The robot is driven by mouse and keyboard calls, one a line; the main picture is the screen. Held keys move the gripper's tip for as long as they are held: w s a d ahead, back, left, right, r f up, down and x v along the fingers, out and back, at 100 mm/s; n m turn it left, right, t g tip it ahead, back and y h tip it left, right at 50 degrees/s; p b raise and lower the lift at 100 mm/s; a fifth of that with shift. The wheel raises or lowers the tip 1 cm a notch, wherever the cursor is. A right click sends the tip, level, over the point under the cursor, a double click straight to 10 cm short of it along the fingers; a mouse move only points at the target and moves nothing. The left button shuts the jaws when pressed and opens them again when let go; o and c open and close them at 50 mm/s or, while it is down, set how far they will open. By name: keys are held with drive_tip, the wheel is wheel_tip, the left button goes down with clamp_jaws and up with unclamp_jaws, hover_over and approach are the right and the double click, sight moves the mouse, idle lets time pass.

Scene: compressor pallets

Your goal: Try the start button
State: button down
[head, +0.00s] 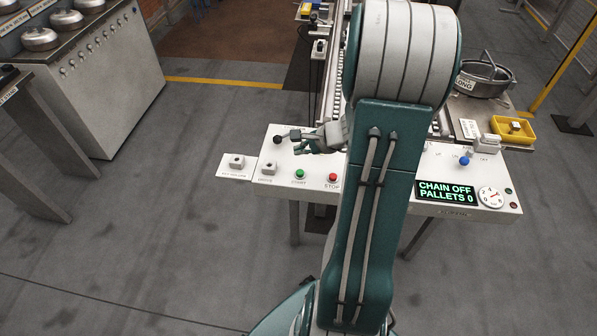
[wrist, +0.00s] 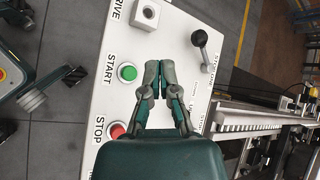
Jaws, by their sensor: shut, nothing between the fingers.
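The green start button (head: 300,174) sits on the white control panel (head: 400,198), labelled START. It also shows in the wrist view (wrist: 127,72), just left of my fingertips. My gripper (head: 296,141) is shut and empty above the panel, behind the start button in the head view. In the wrist view my gripper (wrist: 160,66) points between the start button and a black-knobbed lever (wrist: 199,38). The fingertips appear apart from the button. The red stop button (head: 333,178) is right of start. The green-lit display (head: 446,192) reads CHAIN OFF, PALLETS 0.
A drive switch box (head: 268,167) stands left of the start button, with another switch box (head: 237,161) further left. The conveyor (wrist: 265,113) runs behind the panel.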

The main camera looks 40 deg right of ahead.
sight(302, 172)
drive_tip(key=f, duration=0.3)
drive_tip(key=d+f, duration=0.1)
drive_tip(key=f, duration=0.1)
drive_tip(key=shift+f, duration=0.55)
drive_tip(key=shift+a+f, duration=0.2)
drive_tip(key=shift+a, duration=0.1)
drive_tip(key=shift+d, duration=0.2)
drive_tip(key=shift+a, duration=0.1)
drive_tip(key=shift+f, duration=0.15)
drive_tip(key=shift+f, duration=0.2)
idle(0.3)
